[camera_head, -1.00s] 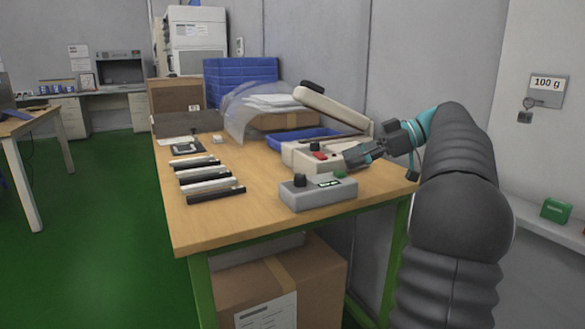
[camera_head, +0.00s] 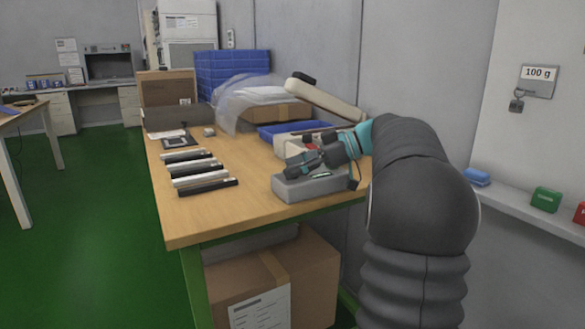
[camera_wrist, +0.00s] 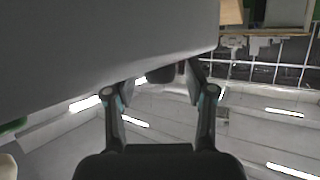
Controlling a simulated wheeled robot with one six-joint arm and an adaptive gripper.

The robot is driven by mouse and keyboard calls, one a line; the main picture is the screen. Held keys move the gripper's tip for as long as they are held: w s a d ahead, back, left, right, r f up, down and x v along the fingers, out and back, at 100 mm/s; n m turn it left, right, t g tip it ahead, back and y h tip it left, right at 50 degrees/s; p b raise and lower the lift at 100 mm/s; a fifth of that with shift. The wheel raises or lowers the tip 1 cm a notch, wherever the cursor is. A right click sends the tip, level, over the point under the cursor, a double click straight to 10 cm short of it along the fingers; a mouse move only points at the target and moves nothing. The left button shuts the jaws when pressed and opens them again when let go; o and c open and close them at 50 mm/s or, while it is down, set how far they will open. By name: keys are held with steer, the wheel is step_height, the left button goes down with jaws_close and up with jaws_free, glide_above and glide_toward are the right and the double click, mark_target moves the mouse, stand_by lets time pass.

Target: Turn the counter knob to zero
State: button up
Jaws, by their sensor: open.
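The counter (camera_head: 300,190) is a grey box near the front right of the wooden table. In the head view my gripper (camera_head: 299,163) is above the box's left part, and its fingers largely hide the knob. In the wrist view the box (camera_wrist: 90,45) fills the upper left, and the dark knob (camera_wrist: 160,74) shows between the two open fingertips of my gripper (camera_wrist: 159,88). I cannot tell whether the fingers touch the knob. The counter's display is mostly hidden behind the gripper, so its reading cannot be read.
A device with a raised beige lever (camera_head: 325,98) stands behind the counter, beside a blue tray (camera_head: 285,130). Several black and light bars (camera_head: 203,180) lie to the left. The wall is close on the right, with a shelf (camera_head: 520,205). The table's front left is clear.

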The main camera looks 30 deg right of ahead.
steer(key=shift+w+a+f, duration=0.15)
steer(key=shift+a, duration=0.15)
jaws_close()
steer(key=m+t+h+b, duration=0.1)
steer(key=b, duration=0.2)
steer(key=shift+f, duration=0.3)
steer(key=shift+m+t+h+b, duration=0.3)
steer(key=shift+m+t+b, duration=0.35)
steer(key=shift+b, duration=0.4)
steer(key=shift+r+m+t+h+b, duration=0.25)
steer(key=shift+r+m+h+b, duration=0.05)
steer(key=shift+m, duration=0.05)
jaws_free()
